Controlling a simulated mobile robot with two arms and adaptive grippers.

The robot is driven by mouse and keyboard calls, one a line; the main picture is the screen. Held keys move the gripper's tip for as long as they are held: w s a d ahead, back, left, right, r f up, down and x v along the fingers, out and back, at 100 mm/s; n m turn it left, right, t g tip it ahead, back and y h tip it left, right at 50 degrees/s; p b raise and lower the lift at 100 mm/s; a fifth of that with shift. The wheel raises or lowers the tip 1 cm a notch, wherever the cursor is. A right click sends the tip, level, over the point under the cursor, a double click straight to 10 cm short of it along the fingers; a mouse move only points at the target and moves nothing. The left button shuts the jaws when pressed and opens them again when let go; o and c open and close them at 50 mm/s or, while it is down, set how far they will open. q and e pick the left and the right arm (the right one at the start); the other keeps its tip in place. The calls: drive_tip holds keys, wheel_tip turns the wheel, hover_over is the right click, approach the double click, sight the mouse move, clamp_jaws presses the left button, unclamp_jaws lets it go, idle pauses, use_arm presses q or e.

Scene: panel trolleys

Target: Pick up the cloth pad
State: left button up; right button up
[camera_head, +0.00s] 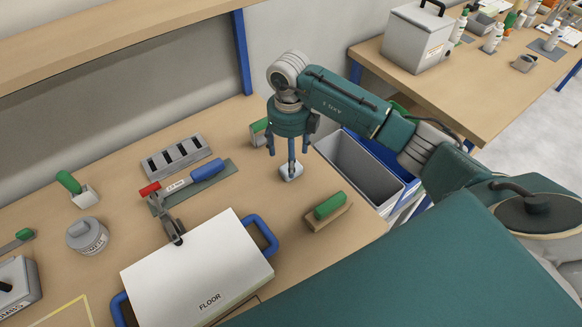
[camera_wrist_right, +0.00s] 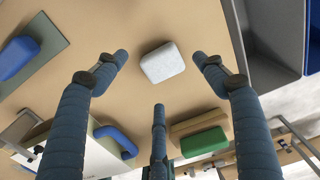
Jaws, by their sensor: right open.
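The cloth pad (camera_head: 291,172) is a small pale grey block with rounded corners. It lies flat on the wooden bench, towards the bench's right side. My right gripper (camera_head: 289,160) points down over it with its three fingers spread and holds nothing. In the right wrist view the pad (camera_wrist_right: 162,62) lies between the two upper fingertips, apart from them, with the third finger (camera_wrist_right: 158,112) below it. A finger covers part of the pad in the head view. My left gripper is out of view.
A green-handled wooden block (camera_head: 328,212) lies right of the pad, and another green item (camera_head: 259,131) lies behind it. A grey bin (camera_head: 357,165) stands beyond the bench edge.

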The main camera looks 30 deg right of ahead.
drive_tip(key=shift+f+p, duration=0.3)
drive_tip(key=shift+f, duration=0.1)
wheel_tip(320, 180, down, 4)
drive_tip(key=shift+s+d+r+p, duration=0.15)
drive_tip(key=shift+r+p, duration=0.05)
drive_tip(key=shift+p, duration=0.8)
drive_tip(key=shift+f, duration=0.55)
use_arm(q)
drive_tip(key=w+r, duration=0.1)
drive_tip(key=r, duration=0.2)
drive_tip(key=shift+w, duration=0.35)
use_arm(e)
drive_tip(key=c, duration=1.3)
